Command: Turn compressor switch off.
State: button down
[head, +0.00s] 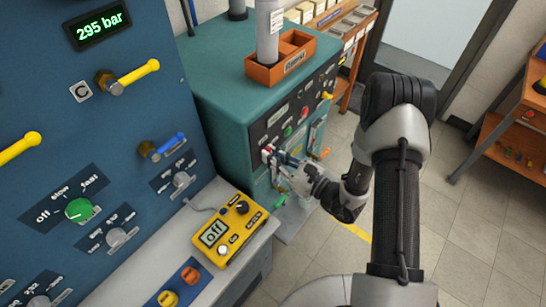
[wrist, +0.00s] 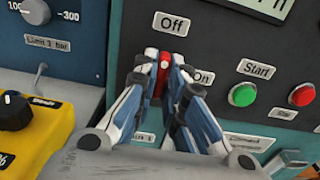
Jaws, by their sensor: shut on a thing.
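The compressor is a teal cabinet (head: 225,75) with a dark front panel in the head view. Its red switch (wrist: 163,72) has a white mark and shows between my fingertips in the wrist view. The "Off" label (wrist: 172,24) is above the switch, and the "On" label (wrist: 203,77) is to its right, partly covered by a finger. My gripper (wrist: 163,68) is shut on the red switch, with one finger on each side. In the head view, my gripper (head: 276,156) reaches the panel's left part. The switch's lower part is hidden, so its exact angle is hard to tell.
A green start button (wrist: 242,95) and a red button (wrist: 301,95) are right of the switch. A yellow meter (head: 228,232) rests on the grey bench, left of my gripper. A blue panel (head: 60,100) with valves stands at left. Open floor lies at right.

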dwell(0.5)
jog(key=c, duration=1.7)
grip_release()
jog(key=shift+o, duration=0.2)
jog(key=shift+d, duration=0.1)
jog(key=v, duration=1.2)
